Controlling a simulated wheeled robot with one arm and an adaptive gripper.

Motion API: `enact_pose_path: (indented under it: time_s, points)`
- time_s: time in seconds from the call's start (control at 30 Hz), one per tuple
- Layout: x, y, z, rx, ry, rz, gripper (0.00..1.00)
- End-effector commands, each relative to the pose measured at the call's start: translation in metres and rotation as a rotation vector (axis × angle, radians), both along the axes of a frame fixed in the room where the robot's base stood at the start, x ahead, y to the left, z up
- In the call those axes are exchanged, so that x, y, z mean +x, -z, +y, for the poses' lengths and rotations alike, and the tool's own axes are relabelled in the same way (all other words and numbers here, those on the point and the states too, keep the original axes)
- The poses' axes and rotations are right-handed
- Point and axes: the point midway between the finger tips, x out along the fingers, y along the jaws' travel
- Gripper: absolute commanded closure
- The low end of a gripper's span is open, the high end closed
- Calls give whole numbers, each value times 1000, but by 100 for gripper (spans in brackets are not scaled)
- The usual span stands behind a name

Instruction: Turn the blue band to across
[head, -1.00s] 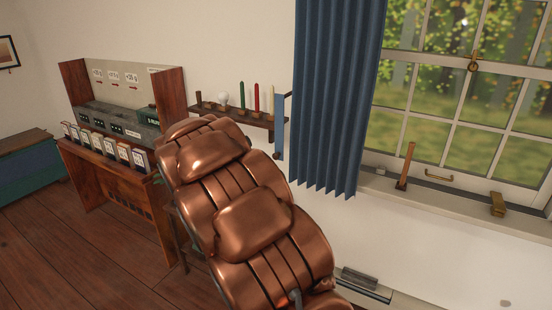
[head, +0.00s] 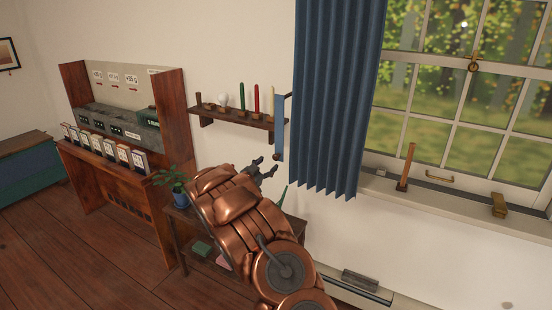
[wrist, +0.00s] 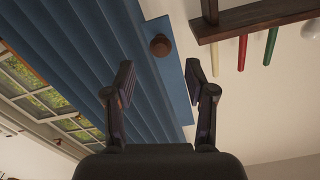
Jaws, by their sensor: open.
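The blue band (head: 280,128) is a flat strip hanging upright on the wall along the left edge of the pleated blue curtain (head: 335,95). A round brown knob (head: 277,156) sits at its lower end. The wrist view, turned upside down, shows the band (wrist: 180,95) running between my finger lines, with the knob (wrist: 160,46) beyond the fingertips. My gripper (head: 268,166) is open and empty, just below and left of the knob in the head view. It looks apart from the band. The wrist view shows its spread fingers (wrist: 160,72) with the band behind them.
A wall shelf (head: 238,118) with candles and a bulb is close left of the band. A low table (head: 176,217) with a potted plant (head: 175,184) stands below. The window sill (head: 450,205) to the right carries a wooden stick (head: 406,166).

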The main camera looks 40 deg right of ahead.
Motion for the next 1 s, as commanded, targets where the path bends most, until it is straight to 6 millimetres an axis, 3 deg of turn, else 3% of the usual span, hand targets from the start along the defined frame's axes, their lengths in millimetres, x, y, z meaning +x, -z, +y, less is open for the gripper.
enact_pose_path:
  time_s: [0.53, 1.0]
  points:
    - [18, -2, -59, 0, -2, -2, 45]
    - [21, -1, -69, 0, -3, 0, 45]
